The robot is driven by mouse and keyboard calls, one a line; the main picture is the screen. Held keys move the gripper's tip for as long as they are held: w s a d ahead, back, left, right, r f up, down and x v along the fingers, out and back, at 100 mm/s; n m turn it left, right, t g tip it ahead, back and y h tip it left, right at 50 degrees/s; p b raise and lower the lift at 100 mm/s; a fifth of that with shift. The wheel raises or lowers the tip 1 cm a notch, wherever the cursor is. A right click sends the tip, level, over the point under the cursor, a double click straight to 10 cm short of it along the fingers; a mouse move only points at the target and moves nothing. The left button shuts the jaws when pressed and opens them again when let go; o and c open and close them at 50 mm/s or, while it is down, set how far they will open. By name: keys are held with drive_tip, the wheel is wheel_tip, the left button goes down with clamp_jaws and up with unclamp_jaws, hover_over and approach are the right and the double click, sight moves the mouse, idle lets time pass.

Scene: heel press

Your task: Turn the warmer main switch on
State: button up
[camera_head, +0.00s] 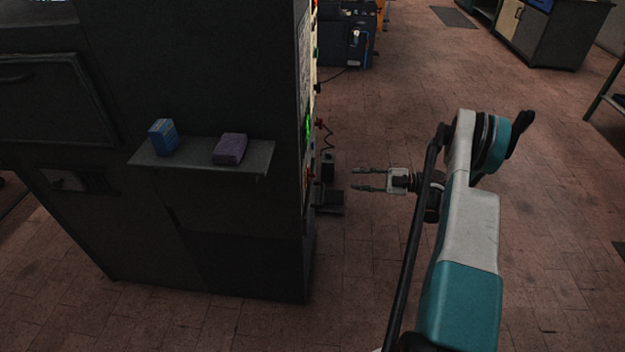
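My gripper (354,179) is open, with its two fingers apart and nothing between them. It points left toward the panel side of a tall dark machine (200,90), with a gap of floor showing between them. The machine's panel (307,130) is seen almost edge-on. A green light (308,127) and small red and yellow parts show along it. I cannot tell which part is the warmer main switch, or how it is set, from this angle.
A shelf (190,167) on the machine's near side holds a blue box (163,137) and a purple box (230,148). A pedal-like dark unit (329,196) stands by the machine's foot. Open tiled floor lies to the right. A bench (549,38) stands at the back right.

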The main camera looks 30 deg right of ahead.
sight(313, 176)
drive_tip(key=b+x, duration=0.3)
drive_tip(key=x, duration=1)
drive_tip(key=shift+w+a+b, duration=0.2)
drive_tip(key=shift+a+b, duration=0.05)
drive_tip(key=shift+b, duration=0.15)
drive_tip(key=shift+c, duration=0.2)
clamp_jaws()
